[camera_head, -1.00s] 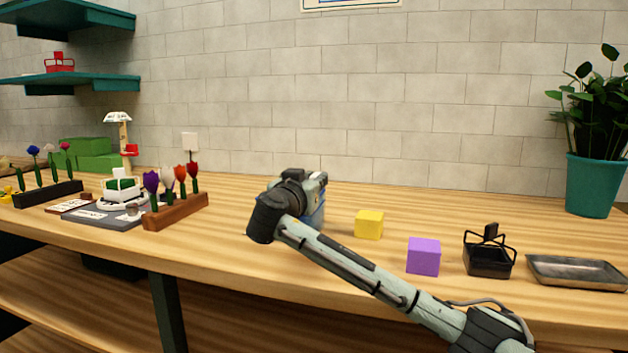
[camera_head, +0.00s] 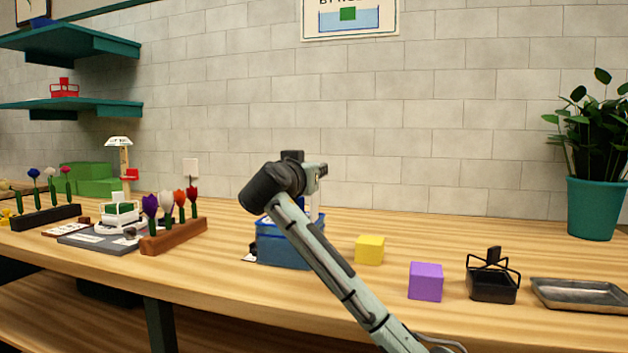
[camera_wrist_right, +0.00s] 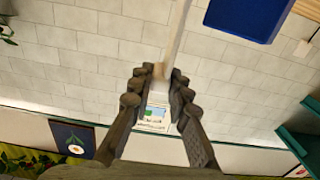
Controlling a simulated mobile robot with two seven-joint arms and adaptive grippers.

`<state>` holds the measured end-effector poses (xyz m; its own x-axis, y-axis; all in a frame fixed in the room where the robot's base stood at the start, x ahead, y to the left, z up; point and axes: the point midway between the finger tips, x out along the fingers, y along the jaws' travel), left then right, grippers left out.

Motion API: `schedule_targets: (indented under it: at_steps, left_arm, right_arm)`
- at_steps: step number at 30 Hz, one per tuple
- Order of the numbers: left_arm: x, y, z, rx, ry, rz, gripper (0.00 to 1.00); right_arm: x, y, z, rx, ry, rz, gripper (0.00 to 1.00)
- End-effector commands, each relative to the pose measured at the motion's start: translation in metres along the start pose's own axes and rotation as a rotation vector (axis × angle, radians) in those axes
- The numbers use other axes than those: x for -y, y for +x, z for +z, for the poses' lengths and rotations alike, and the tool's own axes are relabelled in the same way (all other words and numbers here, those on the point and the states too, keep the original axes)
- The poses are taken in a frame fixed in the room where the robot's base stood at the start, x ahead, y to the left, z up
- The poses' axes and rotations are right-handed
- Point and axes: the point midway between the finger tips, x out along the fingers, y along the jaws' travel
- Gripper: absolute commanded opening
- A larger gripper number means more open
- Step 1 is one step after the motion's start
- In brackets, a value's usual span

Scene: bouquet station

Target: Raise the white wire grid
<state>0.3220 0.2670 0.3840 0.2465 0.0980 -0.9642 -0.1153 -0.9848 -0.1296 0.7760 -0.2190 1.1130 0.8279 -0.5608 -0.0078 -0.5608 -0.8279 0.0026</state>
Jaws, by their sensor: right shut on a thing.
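My right gripper (camera_wrist_right: 160,74) is shut on a pale upright rod (camera_wrist_right: 179,32) in the right wrist view. The rod could be the handle of the white wire grid; the grid's mesh is not clearly seen. In the head view, my right arm reaches over a blue tub (camera_head: 274,249) on the bench and partly hides it. A short white upright piece (camera_head: 315,206) shows above the tub beside my arm. I cannot tell how far the grid is above the tub. My left gripper is not in view.
A yellow cube (camera_head: 369,250), a purple cube (camera_head: 426,282), a black wire-handled basket (camera_head: 492,285) and a metal tray (camera_head: 580,294) stand to the right. Flower racks, including a brown one (camera_head: 174,236), stand to the left. The air above the bench is clear.

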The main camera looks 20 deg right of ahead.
Motion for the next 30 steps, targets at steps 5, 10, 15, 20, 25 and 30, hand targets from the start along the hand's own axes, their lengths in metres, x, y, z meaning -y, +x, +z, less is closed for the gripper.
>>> schedule_targets:
  at_steps: [5,10,15,20,25,30]
  left_arm:
    - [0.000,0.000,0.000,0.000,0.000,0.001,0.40]
    - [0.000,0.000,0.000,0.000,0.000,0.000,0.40]
    - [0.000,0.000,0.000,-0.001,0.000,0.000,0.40]
    - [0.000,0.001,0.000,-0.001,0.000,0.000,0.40]
    - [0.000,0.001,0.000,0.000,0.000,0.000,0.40]
    - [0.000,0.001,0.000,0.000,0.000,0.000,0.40]
  right_arm:
    - [0.000,-0.001,-0.008,-0.015,0.005,-0.004,0.00]
    - [0.000,-0.001,-0.009,-0.016,0.006,-0.004,0.28]
    - [0.000,0.000,-0.006,-0.011,0.004,-0.002,0.38]
    - [0.000,0.000,-0.004,-0.009,0.003,-0.002,0.38]
    - [0.001,-0.010,-0.004,-0.009,0.004,-0.004,0.38]
    - [0.001,-0.043,-0.003,-0.009,0.006,-0.006,0.38]
